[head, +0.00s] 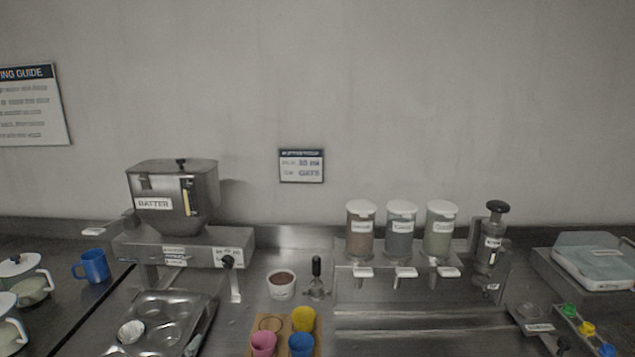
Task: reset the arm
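Neither of my grippers shows in the head view, and no part of either arm can be made out for certain. Whether they hold anything is hidden. The view looks over a steel counter (260,241) against a grey wall.
A batter dispenser (160,222) stands above a muffin tin (178,309). A blue mug (95,266) is at left. A board (274,338) with colored cups is at front centre. Three canisters (401,232), a pump dispenser (489,250) and a scale (592,262) stand at right.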

